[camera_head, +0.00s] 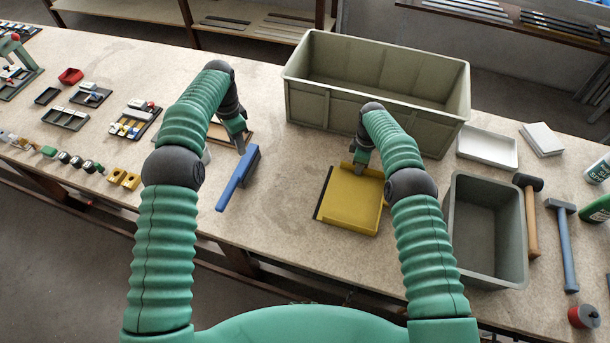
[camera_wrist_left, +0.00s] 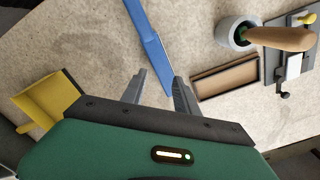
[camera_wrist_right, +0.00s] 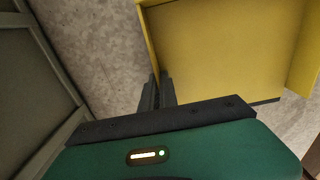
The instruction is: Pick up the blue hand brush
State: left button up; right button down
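The blue hand brush (camera_head: 238,179) lies on the workbench, left of the yellow dustpan (camera_head: 350,203). My left gripper (camera_head: 240,145) is at the brush's far end. In the left wrist view the brush (camera_wrist_left: 150,42) runs down towards the gap between the spread fingers (camera_wrist_left: 162,88), its end close to the right finger. It is not clamped. My right gripper (camera_head: 361,165) is at the dustpan's far side. In the right wrist view its fingers (camera_wrist_right: 159,88) are close together around the edge of the dustpan's wall (camera_wrist_right: 149,42).
A large grey-green crate (camera_head: 375,105) stands behind the dustpan. A smaller grey bin (camera_head: 486,281), a mallet (camera_head: 530,215) and a hammer (camera_head: 563,240) are on the right. A brown tray (camera_wrist_left: 225,79) and a cup (camera_wrist_left: 236,36) with a wooden-handled tool are near my left gripper.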

aim_at(240, 177)
pick_arm(q)
jog(key=shift+o, duration=0.4)
jog(key=shift+o, duration=2.4)
jog(key=shift+f, duration=0.15)
jog(key=shift+s+a+f+n+t+h, duration=0.1)
jog(key=shift+f+n+t+h, duration=0.1)
jog(key=shift+n, duration=0.1)
jog(key=shift+s+f+n+t+h, duration=0.1)
jog(key=shift+n+t, duration=0.1)
jog(key=shift+n, duration=0.1)
jog(key=s+n+t, duration=0.1)
jog(key=s+n, duration=0.1)
jog(key=s+a+f+n+t, duration=0.1)
jog(key=s+n, duration=0.1)
jog(key=s+n+t+h, duration=0.1)
jog(key=s+n, duration=0.1)
jog(key=s, duration=0.1)
jog(key=shift+s+a+f, duration=0.1)
jog(key=shift+a+f, duration=0.3)
jog(key=shift+s+f, duration=0.15)
jog(key=shift+f, duration=0.1)
jog(key=x, duration=0.7)
jog(key=w+x, duration=0.1)
jog(key=x, duration=0.3)
jog(key=shift+a+f, duration=0.2)
jog(key=shift+a, duration=0.1)
